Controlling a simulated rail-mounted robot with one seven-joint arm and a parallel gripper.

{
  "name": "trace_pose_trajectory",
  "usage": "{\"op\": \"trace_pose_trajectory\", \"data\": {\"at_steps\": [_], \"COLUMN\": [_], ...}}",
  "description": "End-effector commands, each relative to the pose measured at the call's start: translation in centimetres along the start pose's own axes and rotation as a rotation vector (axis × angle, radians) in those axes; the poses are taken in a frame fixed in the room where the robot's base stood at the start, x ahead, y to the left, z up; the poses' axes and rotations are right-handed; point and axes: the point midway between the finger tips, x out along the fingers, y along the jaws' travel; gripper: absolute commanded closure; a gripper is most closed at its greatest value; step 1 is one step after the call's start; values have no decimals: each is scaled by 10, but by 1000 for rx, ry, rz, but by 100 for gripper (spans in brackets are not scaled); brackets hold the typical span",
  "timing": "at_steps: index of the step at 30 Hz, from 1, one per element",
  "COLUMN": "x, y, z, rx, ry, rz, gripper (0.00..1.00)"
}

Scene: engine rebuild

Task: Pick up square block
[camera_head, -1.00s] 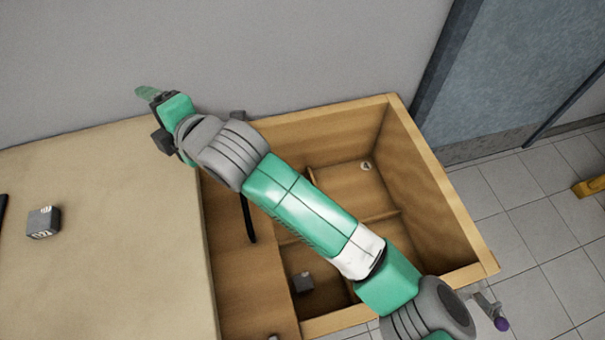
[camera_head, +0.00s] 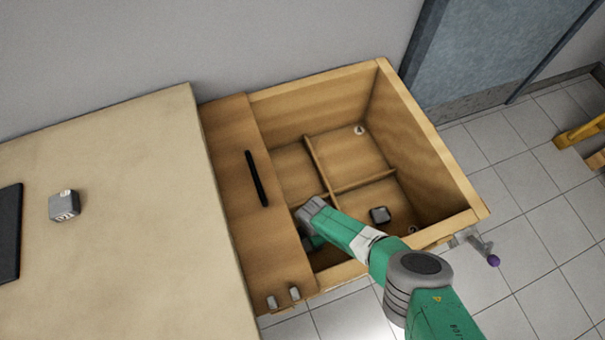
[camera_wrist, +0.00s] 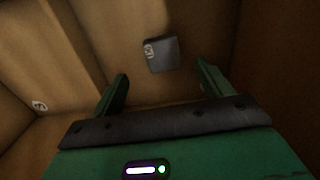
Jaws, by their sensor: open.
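In the wrist view, a dark grey square block (camera_wrist: 161,54) with a pale mark on one face lies on the wooden floor of a compartment. My gripper (camera_wrist: 162,70) is open, with one green finger on each side of the view and the block ahead, seen between the fingertips, not held. In the head view, my gripper (camera_head: 312,243) reaches down into the wooden box (camera_head: 428,140), mostly hidden by my arm. A dark block (camera_head: 380,215) lies in the box's right-hand compartment; I cannot tell whether it is the wrist-view block. Another grey block (camera_head: 64,206) sits on the table.
Low dividers (camera_head: 366,182) split the box floor, and high walls surround it. A wooden panel (camera_head: 228,135) with a black bar (camera_head: 256,178) covers its left side. A round white label (camera_head: 359,130) is in the back compartment. The table (camera_head: 130,150) stands left, with a black flat object (camera_head: 9,232).

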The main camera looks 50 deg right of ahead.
Motion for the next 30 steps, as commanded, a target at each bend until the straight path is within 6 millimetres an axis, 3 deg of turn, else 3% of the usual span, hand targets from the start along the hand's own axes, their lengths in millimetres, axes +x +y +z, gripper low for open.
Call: {"op": "trace_pose_trajectory", "data": {"at_steps": [3, 8, 15, 24, 30], "x": [23, 29, 73, 74, 74], "y": [0, 0, -2, -2, -2], "z": [-1, -2, -7, -7, -8], "rx": [-4, -4, -4, -3, -4], "ry": [0, 0, 0, 1, 2], "rz": [1, 2, 2, 4, 3], "gripper": [22, 22, 22, 22, 59]}}
